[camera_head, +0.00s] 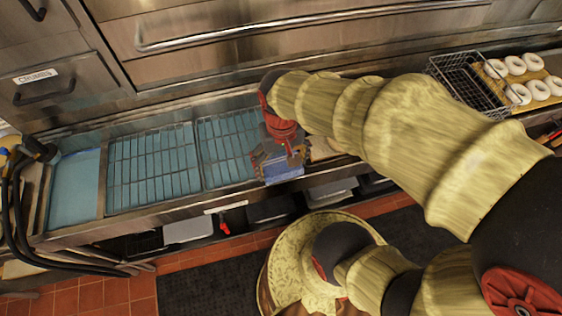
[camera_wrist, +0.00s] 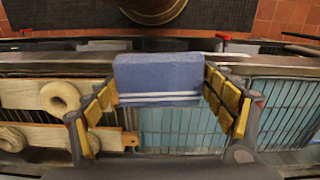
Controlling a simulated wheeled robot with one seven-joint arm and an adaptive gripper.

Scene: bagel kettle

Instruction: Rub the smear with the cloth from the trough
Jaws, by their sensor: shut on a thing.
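My gripper (camera_head: 279,158) is over the front rim of the steel trough (camera_head: 150,214), shut on a blue cloth (camera_head: 285,172). In the wrist view the cloth (camera_wrist: 158,78) is a thick folded block with white stripes, between the yellow-padded fingers (camera_wrist: 165,98) of my gripper. The trough holds pale blue water (camera_head: 72,190) under wire racks (camera_head: 155,167). I cannot make out the smear in either view; my arm hides part of the counter to the right.
A wire basket (camera_head: 466,82) and a board with several white rings (camera_head: 541,88) stand at the back right. Wooden boards with pale rings (camera_wrist: 60,97) lie left of the cloth in the wrist view. Black hoses (camera_head: 20,205) hang at the far left. Steel drawers (camera_head: 240,38) stand behind.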

